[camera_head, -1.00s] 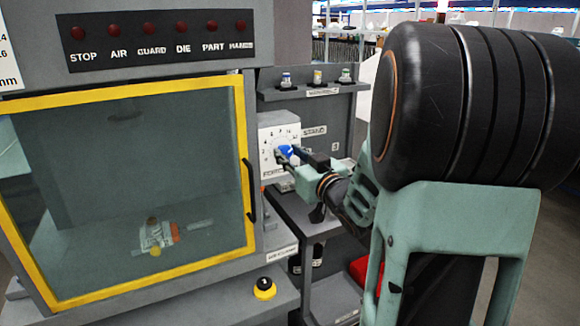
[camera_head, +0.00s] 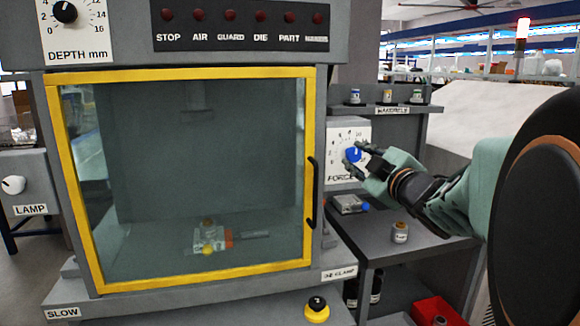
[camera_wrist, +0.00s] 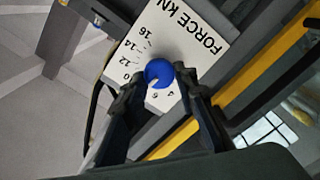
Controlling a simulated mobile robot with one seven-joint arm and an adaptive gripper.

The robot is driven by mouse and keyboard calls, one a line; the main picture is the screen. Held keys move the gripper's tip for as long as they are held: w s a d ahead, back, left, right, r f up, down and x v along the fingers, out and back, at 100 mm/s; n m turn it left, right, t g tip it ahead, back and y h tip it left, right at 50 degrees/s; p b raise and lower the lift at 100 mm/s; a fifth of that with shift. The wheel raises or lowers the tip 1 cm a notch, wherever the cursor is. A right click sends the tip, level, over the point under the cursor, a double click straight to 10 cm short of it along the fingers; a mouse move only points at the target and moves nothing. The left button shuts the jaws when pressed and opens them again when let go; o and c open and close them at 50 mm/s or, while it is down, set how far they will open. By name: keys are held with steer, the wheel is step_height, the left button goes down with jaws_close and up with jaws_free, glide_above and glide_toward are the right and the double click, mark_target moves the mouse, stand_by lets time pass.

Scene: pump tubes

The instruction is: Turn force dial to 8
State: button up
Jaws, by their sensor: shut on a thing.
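The force dial's blue knob (camera_head: 353,154) sits on a white plate marked FORCE (camera_head: 346,135), on the machine's right side. My gripper (camera_head: 363,156) comes in from the right, with its fingertips at the knob. In the wrist view, the round blue knob (camera_wrist: 158,73) lies between my two dark fingertips, and my gripper (camera_wrist: 160,83) is shut on it. The plate (camera_wrist: 178,40) reads FORCE kN there and appears turned, with numbers such as 6, 12 and 16 showing. The fingers cover part of the scale, and I cannot tell which number the knob points at.
A yellow-framed guard door (camera_head: 185,75) with a black handle (camera_head: 313,192) stands left of the dial. A shelf (camera_head: 410,108) with small bottles is above right. A depth dial (camera_head: 66,12) is at upper left.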

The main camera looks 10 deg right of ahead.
steer(key=shift+n+b, duration=0.4)
steer(key=shift+n, duration=0.2)
steer(key=o, duration=1.1)
steer(key=shift+o, duration=0.2)
